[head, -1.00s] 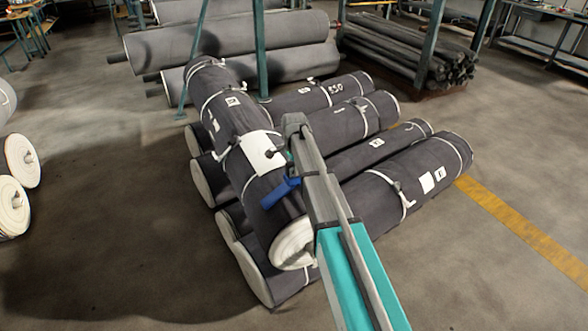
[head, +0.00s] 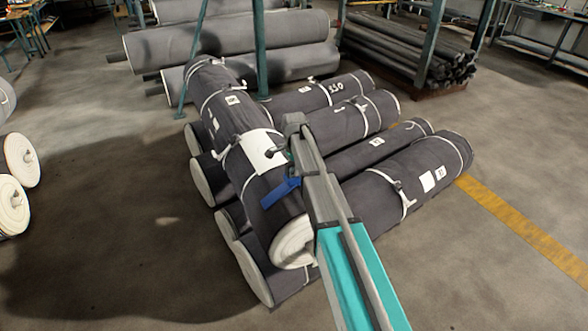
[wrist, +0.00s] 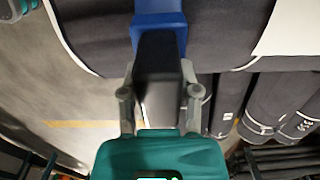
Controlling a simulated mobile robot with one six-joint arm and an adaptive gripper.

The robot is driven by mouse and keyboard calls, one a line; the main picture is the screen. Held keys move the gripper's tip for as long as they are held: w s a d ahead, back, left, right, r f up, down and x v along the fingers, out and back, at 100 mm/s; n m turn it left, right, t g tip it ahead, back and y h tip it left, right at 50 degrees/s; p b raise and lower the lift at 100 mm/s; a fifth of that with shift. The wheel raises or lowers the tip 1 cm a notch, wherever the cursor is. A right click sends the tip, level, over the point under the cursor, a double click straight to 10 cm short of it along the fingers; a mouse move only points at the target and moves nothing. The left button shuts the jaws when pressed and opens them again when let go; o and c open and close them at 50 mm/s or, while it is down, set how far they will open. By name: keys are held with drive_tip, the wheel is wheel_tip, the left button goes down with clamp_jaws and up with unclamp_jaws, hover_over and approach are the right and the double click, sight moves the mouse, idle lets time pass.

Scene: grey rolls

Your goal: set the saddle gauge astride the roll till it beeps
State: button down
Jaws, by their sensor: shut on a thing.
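The blue saddle gauge (head: 280,191) is by the upper right side of the dark grey roll (head: 235,118) that lies across the other rolls, near its white front end. In the wrist view my gripper (wrist: 158,95) is shut on the black handle of the gauge, and the blue part (wrist: 160,22) lies in front of the dark roll surface (wrist: 95,30). The underside of the gauge is hidden, so I cannot tell whether it touches the roll. No display reading is legible.
Several dark rolls (head: 425,170) lie side by side under the crossing roll. A white label sheet (head: 262,151) and tie straps are on the crossing roll. A teal post (head: 261,50) stands behind. Open floor (head: 110,240) lies to the left.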

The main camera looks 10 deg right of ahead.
drive_tip(key=shift+c, duration=1.3)
unclamp_jaws()
drive_tip(key=shift+r, duration=0.15)
wheel_tip(320, 180, up, 13)
drive_tip(key=p, duration=1.3)
drive_tip(key=s, duration=1.4)
drive_tip(key=shift+d, duration=0.3)
drive_tip(key=s+d+r+n+p, duration=0.1)
drive_tip(key=s+n+p, duration=0.1)
drive_tip(key=s+n, duration=0.5)
drive_tip(key=s+d+r+n+p, duration=0.1)
drive_tip(key=s+d+r+n, duration=0.1)
drive_tip(key=s+n, duration=0.5)
drive_tip(key=shift+s+r+p, duration=0.25)
drive_tip(key=shift+s+p, duration=0.1)
drive_tip(key=shift+s, duration=0.3)
